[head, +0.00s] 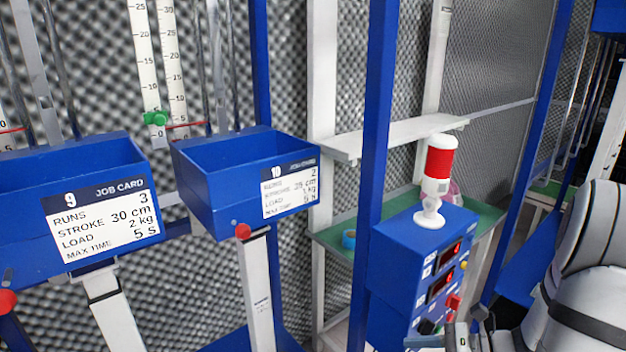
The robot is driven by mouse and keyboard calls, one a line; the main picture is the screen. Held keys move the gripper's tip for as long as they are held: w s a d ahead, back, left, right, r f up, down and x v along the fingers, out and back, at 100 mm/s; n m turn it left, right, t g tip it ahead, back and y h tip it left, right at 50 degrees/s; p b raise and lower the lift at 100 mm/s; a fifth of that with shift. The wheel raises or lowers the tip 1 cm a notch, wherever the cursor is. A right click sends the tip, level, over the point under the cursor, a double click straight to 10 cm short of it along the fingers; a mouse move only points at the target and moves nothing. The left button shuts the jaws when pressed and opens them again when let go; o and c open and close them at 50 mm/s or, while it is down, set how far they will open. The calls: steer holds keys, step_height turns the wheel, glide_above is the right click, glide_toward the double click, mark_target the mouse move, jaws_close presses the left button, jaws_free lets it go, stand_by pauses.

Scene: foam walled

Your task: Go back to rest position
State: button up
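My arm (585,270), grey and white with dark bands, shows at the right edge of the head view. Grey parts that look like the end of my gripper (450,340) show at the bottom edge, in front of the lower part of the blue control box (405,250). Most of the gripper is cut off by the frame. I cannot tell whether its fingers are open or shut, or whether they touch the box.
Two blue bins with job cards, numbered 9 (30,225) and 10 (215,200), stand at left. A red-and-white beacon (438,170) tops the control box. A blue post (378,130) rises beside it. A green shelf (335,240) lies behind.

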steer(key=s+a+r+n+h, duration=0.2)
steer(key=s+r+n+h, duration=0.1)
steer(key=n, duration=0.4)
steer(key=s+a+r+n+g+h, duration=0.1)
steer(key=s+a+r+n+h, duration=0.1)
steer(key=s+r+n+h, duration=0.2)
steer(key=s+a+r+n+h, duration=0.2)
steer(key=n+h, duration=0.4)
steer(key=n, duration=0.5)
steer(key=shift+s+r+n+g+h, duration=0.3)
steer(key=shift+s+r+n+g, duration=0.1)
steer(key=shift+s+r, duration=0.3)
steer(key=shift+a, duration=0.1)
